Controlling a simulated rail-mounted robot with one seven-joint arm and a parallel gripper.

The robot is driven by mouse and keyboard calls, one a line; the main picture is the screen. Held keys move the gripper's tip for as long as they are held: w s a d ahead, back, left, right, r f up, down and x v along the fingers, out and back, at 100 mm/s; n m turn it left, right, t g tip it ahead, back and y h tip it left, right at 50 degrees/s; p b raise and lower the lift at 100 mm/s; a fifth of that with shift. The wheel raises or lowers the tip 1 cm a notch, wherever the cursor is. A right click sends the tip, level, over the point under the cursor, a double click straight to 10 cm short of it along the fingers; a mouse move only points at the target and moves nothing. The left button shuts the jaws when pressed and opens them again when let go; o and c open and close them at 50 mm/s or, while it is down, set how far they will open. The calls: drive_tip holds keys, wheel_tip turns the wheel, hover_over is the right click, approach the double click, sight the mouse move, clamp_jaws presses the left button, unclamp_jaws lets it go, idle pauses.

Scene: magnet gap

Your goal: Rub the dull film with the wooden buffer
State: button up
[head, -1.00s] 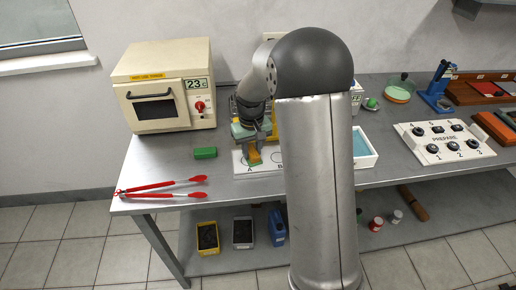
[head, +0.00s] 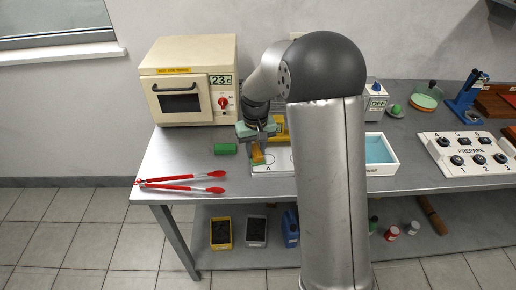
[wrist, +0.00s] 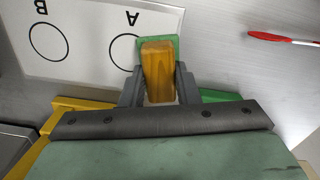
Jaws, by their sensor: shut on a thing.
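The wooden buffer (wrist: 157,66), an orange-brown wooden block with a green pad at its far end, is held between the two grey fingers of my gripper (wrist: 158,88). In the head view the buffer (head: 257,157) hangs below my gripper (head: 256,143), at the left edge of the white card (head: 272,171). In the wrist view the pad overlaps the edge of circle A on the card (wrist: 85,62). I cannot tell whether the pad touches the card. I cannot make out a dull film in either view.
A green block (head: 225,148) lies left of the gripper, and red tongs (head: 182,184) lie near the front edge. A cream oven (head: 188,80) stands behind left. A yellow object (head: 279,126) is close behind the gripper. A blue-lined white tray (head: 381,152) is to the right.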

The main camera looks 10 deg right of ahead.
drive_tip(key=shift+r, duration=0.1)
drive_tip(key=shift+r+p, duration=1.95)
drive_tip(key=shift+r, duration=1)
drive_tip(key=shift+r+p, duration=1.1)
drive_tip(key=shift+r, duration=0.45)
drive_tip(key=shift+f, duration=0.1)
